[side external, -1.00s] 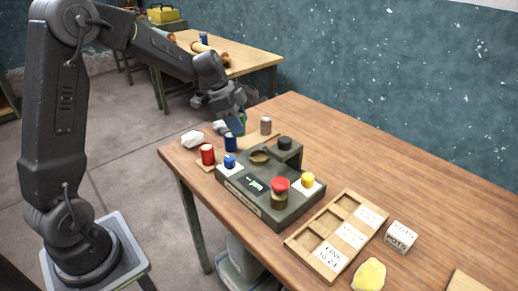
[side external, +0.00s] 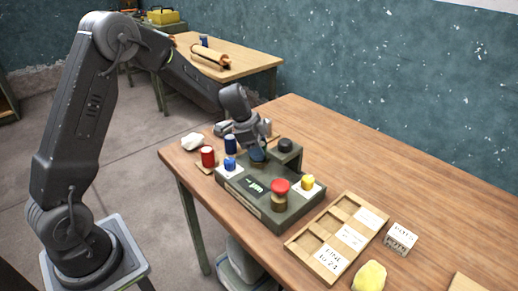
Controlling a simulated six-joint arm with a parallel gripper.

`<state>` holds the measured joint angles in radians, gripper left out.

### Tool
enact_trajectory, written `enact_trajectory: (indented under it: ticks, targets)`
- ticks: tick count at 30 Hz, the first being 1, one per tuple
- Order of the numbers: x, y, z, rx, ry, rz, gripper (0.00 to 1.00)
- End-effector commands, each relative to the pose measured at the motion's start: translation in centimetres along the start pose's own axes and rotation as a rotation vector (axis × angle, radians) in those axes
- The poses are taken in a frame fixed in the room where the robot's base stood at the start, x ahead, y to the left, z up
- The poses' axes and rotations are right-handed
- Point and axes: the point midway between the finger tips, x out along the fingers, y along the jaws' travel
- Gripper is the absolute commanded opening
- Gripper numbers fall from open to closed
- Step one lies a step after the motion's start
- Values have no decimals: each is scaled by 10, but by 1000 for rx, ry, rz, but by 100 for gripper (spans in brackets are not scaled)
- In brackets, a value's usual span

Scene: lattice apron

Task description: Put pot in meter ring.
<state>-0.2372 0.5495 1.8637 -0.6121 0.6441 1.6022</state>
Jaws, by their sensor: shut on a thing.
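The meter is a dark grey-green box (side external: 234,189) with a small lit display (side external: 253,186), near the table's far left end. In the earlier frame a brass-coloured ring shows on its top; now my gripper covers that spot. My gripper (side external: 258,155) points down at the ring's place and is shut. The pot between its fingers is mostly hidden; only a dark bluish patch shows at the fingertips. I cannot tell whether the pot touches the ring or is inside it.
A black knob (side external: 286,145) stands close right of my gripper. Red (side external: 208,157) and blue (side external: 231,144) cylinders stand left. A compartmented wooden tray (side external: 294,243) lies in front.

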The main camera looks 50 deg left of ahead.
Motion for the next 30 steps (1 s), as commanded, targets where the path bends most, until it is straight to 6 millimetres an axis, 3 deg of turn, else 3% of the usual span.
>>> enact_trajectory:
  ticks: [4, 5, 12, 23, 30]
  targets:
    - [3, 0, 1, 0, 0, 1, 20]
    - [3, 0, 1, 0, 0, 1, 46]
    - [2, 0, 1, 0, 0, 0, 69]
    - [-5, -1, 0, -1, 2, -3, 70]
    - [-50, -1, -1, 0, 3, -6, 70]
